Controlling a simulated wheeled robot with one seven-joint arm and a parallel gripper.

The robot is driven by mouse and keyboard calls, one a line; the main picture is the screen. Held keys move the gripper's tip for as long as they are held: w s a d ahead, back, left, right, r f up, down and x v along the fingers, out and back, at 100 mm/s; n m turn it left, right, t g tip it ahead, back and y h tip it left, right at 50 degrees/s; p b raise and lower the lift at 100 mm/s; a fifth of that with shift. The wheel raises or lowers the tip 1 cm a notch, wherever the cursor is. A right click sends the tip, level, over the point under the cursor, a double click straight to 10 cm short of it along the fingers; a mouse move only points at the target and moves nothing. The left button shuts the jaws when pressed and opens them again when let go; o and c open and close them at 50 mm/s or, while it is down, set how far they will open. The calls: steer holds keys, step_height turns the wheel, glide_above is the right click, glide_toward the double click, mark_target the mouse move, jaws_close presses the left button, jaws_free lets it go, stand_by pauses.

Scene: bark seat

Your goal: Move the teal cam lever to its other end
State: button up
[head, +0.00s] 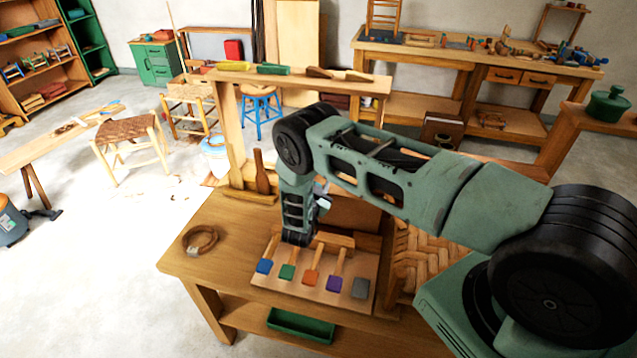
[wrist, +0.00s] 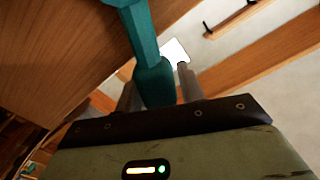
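The teal cam lever (wrist: 140,38) shows in the wrist view. It comes down from the top against a brown wooden surface, and its thicker end lies between the two fingers of my gripper (wrist: 157,88). The left finger looks close against the lever. A narrow gap seems to show at the right finger, so I cannot tell whether the fingers press on it. In the head view my arm reaches down over the workbench (head: 215,240), and my forearm and wrist hide the teal lever and the fingertips.
A pale board with blue (head: 264,266), green (head: 287,272), orange (head: 311,277), purple (head: 334,284) and grey (head: 360,288) tabs lies by my wrist. A coiled ring (head: 201,240) lies left. A wooden shelf (head: 300,82) stands behind. Open floor is to the left.

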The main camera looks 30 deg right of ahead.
jaws_close()
steer(key=shift+a+b, duration=0.1)
steer(key=shift+b, duration=0.2)
steer(key=w+a+n+b, duration=0.5)
steer(key=n+b, duration=0.5)
steer(key=b, duration=0.3)
steer(key=shift+w+a+b, duration=0.2)
steer(key=shift+b, duration=0.15)
steer(key=shift+o, duration=2.2)
jaws_free()
steer(key=shift+a, duration=0.1)
